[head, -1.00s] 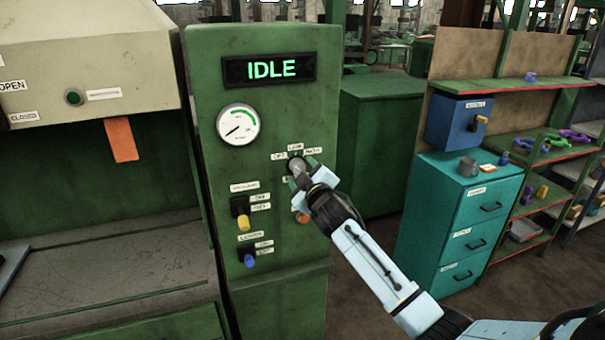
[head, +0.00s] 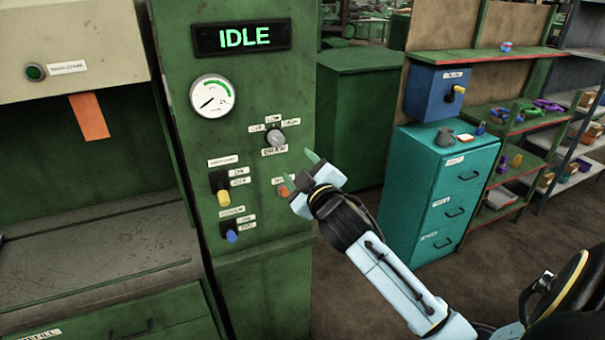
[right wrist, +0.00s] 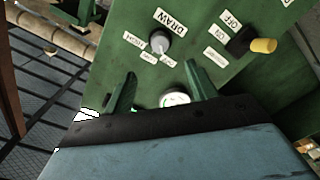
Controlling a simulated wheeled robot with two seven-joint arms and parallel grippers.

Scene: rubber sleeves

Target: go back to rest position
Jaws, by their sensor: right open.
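My right gripper (head: 299,171) is open and empty in front of the green control panel (head: 268,185), below and to the right of the grey rotary knob (head: 276,138). In the right wrist view its two green fingers (right wrist: 160,95) stand apart with nothing between them, and the knob (right wrist: 160,46) shows beyond the fingertips, apart from them. An orange-red button (head: 284,190) is partly hidden beside the gripper. My left gripper is not in view.
The panel carries an IDLE display (head: 242,38), a gauge (head: 212,96), a yellow switch (head: 222,190) and a blue switch (head: 230,230). A teal drawer cabinet (head: 440,190) and shelves (head: 520,160) stand to the right. Open floor (head: 350,300) lies between.

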